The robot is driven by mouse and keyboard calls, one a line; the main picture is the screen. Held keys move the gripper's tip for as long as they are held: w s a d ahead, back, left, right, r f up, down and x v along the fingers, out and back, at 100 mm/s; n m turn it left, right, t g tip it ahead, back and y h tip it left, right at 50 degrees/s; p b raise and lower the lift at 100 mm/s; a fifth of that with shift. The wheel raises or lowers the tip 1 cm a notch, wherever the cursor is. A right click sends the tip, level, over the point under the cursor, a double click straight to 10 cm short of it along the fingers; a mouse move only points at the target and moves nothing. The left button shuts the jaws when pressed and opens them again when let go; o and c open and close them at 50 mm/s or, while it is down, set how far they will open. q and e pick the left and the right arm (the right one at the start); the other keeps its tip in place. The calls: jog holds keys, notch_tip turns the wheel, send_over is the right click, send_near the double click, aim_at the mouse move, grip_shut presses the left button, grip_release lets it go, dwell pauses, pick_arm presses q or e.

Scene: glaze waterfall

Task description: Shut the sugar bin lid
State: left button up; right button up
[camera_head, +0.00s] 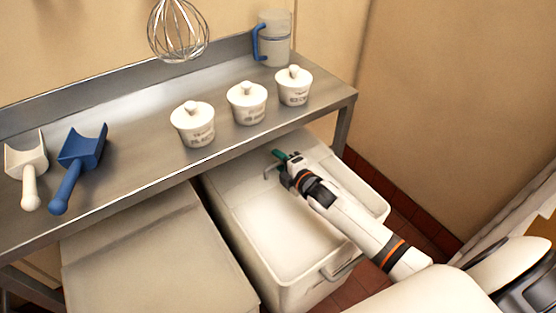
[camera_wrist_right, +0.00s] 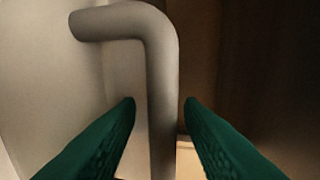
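The open bin (camera_head: 278,292), which I take to be the sugar bin, is white and stands partly under the steel table, with pale contents inside. A pale panel (camera_head: 237,182) at its back, under the table edge, appears to be the lid; its exact tilt is hard to tell. A bent grey handle (camera_head: 271,169) is at this panel. My right gripper (camera_head: 279,159) reaches over the bin to the handle. In the right wrist view the handle (camera_wrist_right: 161,90) passes between the green fingertips (camera_wrist_right: 159,103), which are apart with gaps beside it. My left gripper is not in view.
A closed bin (camera_head: 150,250) stands close on the left. On the steel table (camera_head: 130,140) are several white lidded pots (camera_head: 194,125), a blue scoop (camera_head: 82,158), a white scoop (camera_head: 27,163) and a jug (camera_head: 275,40). A whisk (camera_head: 178,30) hangs above. A wall is at right.

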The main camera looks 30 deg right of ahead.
jog(key=shift+w+a+f, duration=0.1)
jog(key=shift+w, duration=0.45)
jog(key=c, duration=0.7)
jog(key=shift+o, duration=0.2)
jog(key=shift+s, duration=0.15)
